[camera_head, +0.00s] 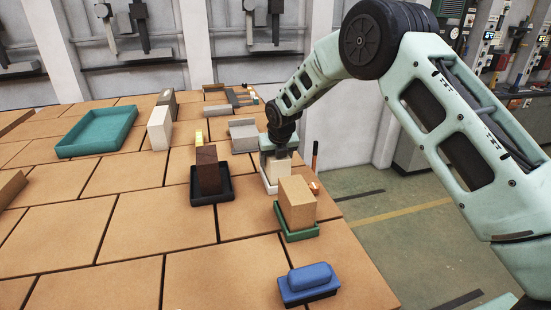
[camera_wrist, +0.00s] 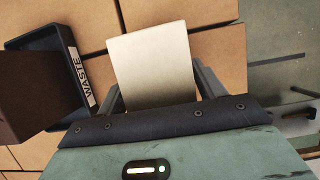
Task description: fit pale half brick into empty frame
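The pale half brick (camera_head: 278,171) is upright below my gripper (camera_head: 276,152), at the right part of the table. In the wrist view the pale half brick (camera_wrist: 155,65) fills the gap between my gripper's two fingers (camera_wrist: 160,92), one at each side, and they look closed on it. A low white frame (camera_head: 266,184) shows at the brick's lower left side in the head view. The brick is over or within this frame; its lower edge is partly hidden, so I cannot tell whether it is seated. The frame does not show in the wrist view.
A black tray (camera_head: 224,196) marked WASTE holds a dark brown brick (camera_head: 208,173) close on the left. A green tray (camera_head: 299,236) with a tan brick (camera_head: 297,203) stands close in front.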

